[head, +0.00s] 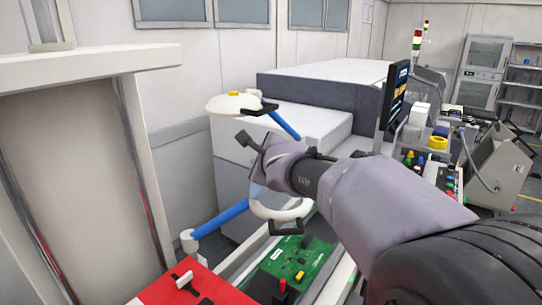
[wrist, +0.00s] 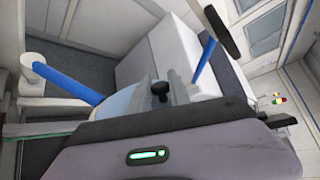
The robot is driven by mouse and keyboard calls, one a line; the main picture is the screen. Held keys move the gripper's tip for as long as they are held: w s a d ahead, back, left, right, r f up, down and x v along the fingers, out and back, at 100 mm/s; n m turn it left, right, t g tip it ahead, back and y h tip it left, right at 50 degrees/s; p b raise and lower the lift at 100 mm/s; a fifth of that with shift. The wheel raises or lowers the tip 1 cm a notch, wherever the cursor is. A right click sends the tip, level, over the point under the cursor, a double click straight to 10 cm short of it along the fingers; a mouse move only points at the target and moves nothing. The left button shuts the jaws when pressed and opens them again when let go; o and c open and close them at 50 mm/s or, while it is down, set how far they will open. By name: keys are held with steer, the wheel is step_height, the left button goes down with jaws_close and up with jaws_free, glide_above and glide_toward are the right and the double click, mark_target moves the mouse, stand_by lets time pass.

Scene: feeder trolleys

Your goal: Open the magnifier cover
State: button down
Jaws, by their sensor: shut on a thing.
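The magnifier has a white ring (head: 285,211) with a pale, see-through lens (head: 261,197), partly hidden behind my arm in the head view. A pale blue rounded surface also shows in the wrist view (wrist: 118,106), behind the fingers. My gripper (head: 250,151) is beside the magnifier. In the wrist view my gripper (wrist: 161,96) is shut on a small black knob (wrist: 160,88). Whether this knob belongs to the magnifier cover, and how far the cover is raised, I cannot tell.
Blue arm sections (head: 222,217) flank the magnifier; another section (head: 284,124) leads to a white head (head: 234,104) with a yellow top. A green circuit board (head: 300,262) and a red panel (head: 190,287) lie below. Grey-white boxes (head: 305,128) stand behind.

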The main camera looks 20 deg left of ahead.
steer(key=s+a+f+n+t+h+p, duration=0.1)
steer(key=s+a+f+n+h+p, duration=0.1)
steer(key=a+p, duration=0.6)
steer(key=shift+s+n+h+p, duration=0.5)
steer(key=shift+n+h+p, duration=0.1)
steer(key=shift+n, duration=0.7)
steer(key=c, duration=1.3)
jaws_free()
steer(key=shift+o, duration=0.2)
